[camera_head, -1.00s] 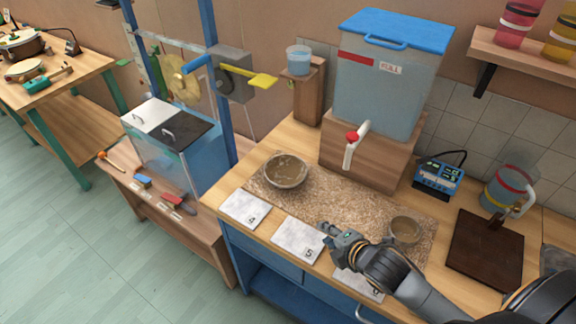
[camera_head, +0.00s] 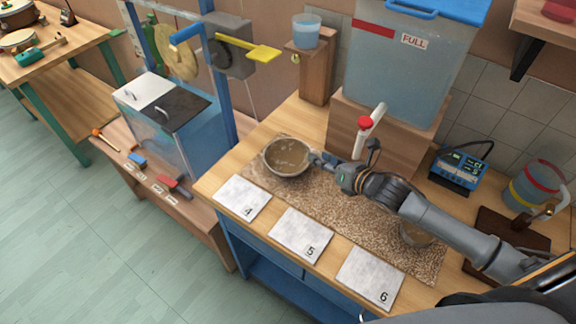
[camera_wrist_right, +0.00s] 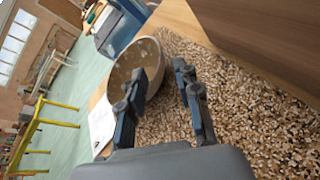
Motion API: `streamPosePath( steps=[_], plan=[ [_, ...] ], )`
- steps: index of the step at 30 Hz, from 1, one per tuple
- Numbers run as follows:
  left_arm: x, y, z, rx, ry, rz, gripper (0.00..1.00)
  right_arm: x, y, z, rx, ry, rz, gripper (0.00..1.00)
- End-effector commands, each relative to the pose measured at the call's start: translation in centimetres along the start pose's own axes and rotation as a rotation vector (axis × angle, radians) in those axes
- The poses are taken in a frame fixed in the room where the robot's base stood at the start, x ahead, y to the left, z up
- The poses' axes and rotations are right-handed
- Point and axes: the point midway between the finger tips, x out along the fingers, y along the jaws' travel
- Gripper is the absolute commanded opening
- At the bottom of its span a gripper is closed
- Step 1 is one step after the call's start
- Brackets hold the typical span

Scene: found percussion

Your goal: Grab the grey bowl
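A grey bowl (camera_head: 287,157) with a brownish inside stands on the speckled mat (camera_head: 340,215), toward its far left end. My right gripper (camera_head: 316,159) is at the bowl's right-hand rim, low over the mat. In the right wrist view the gripper (camera_wrist_right: 159,72) is open. One finger overlaps the bowl's inside (camera_wrist_right: 132,58) and the other is beyond its rim, with the rim between them. I cannot tell whether either finger touches it. A second bowl (camera_head: 416,237) sits on the mat, partly hidden by my right arm. My left gripper is not in view.
Numbered cards (camera_head: 301,235) lie along the table's front edge. A large tank marked FULL (camera_head: 400,70) stands on a wooden block (camera_head: 385,140) with a red-knobbed tap (camera_head: 367,127) behind the arm. A blue device (camera_head: 461,167) and a jug (camera_head: 533,187) stand at right.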

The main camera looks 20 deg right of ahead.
Motion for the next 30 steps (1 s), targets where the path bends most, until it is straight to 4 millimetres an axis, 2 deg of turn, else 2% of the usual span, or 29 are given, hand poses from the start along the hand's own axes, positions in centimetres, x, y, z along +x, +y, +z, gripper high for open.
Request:
streamPosePath(
  steps=[1,9,18,28,30],
  plan=[
    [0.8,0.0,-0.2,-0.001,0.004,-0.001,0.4,0.8,-0.1,-0.3,-0.001,-0.001,0.0,0.33],
    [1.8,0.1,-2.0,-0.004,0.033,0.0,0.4,2.5,-0.1,-0.3,0.002,0.0,0.0,0.33],
    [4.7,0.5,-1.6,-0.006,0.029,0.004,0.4,6.5,-0.1,-0.4,0.002,0.001,0.0,0.33],
    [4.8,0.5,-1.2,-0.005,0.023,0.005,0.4,7.0,0.0,-0.1,0.0,0.004,-0.001,0.33],
    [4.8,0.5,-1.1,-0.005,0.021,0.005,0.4,7.0,0.0,-0.1,0.0,0.003,-0.001,0.19]
  ],
)
